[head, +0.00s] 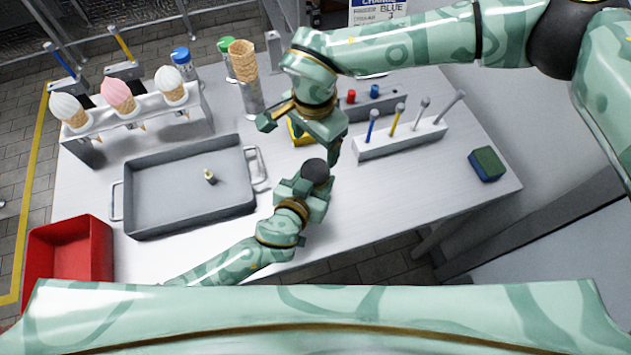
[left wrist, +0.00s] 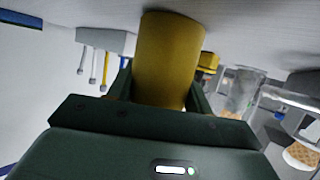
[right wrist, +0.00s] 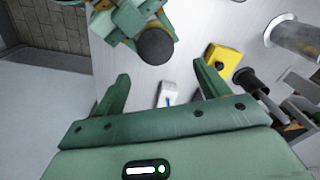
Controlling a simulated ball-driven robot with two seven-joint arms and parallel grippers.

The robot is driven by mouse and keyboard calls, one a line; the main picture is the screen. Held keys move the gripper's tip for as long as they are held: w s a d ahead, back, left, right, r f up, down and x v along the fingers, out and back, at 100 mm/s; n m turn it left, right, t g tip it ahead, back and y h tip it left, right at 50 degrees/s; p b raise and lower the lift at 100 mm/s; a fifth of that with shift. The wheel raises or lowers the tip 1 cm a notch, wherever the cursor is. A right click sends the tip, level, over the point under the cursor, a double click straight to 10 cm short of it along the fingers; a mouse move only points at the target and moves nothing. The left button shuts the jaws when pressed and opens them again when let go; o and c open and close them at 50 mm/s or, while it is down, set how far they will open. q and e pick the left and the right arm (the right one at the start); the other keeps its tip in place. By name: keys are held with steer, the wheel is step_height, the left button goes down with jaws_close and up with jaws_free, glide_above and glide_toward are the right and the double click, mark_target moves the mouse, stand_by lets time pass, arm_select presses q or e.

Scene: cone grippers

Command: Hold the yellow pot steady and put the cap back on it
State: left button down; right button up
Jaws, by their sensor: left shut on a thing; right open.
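The yellow pot (left wrist: 170,60) is a plain cylinder, held between the fingers of my left gripper (head: 308,188). Its round dark top (head: 315,170) faces up in the head view and shows as a dark disc in the right wrist view (right wrist: 155,46); I cannot tell whether this is an opening or a cover. My right gripper (right wrist: 162,90) is open and empty, above the table beyond the pot. A black knob-like thing (right wrist: 250,80) stands beside a yellow block (right wrist: 222,62); I cannot tell whether it is the cap. My right gripper partly hides the block in the head view.
A white rack with several tools (head: 400,140) stands right of my right gripper. A green-blue sponge (head: 487,164) lies at the right. A grey tray (head: 135,218) holds a small pale item. A red bin (head: 68,228), an ice-cream cone stand and a cone-filled glass cylinder are around the left and back.

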mark_target(315, 170)
steer(key=n, duration=0.3)
steer(key=shift+s+n, duration=0.3)
steer(key=shift+n, duration=0.1)
steer(key=shift+f, duration=4)
steer(key=c, duration=1)
steer(key=m, duration=0.6)
steer(key=shift+m, duration=0.4)
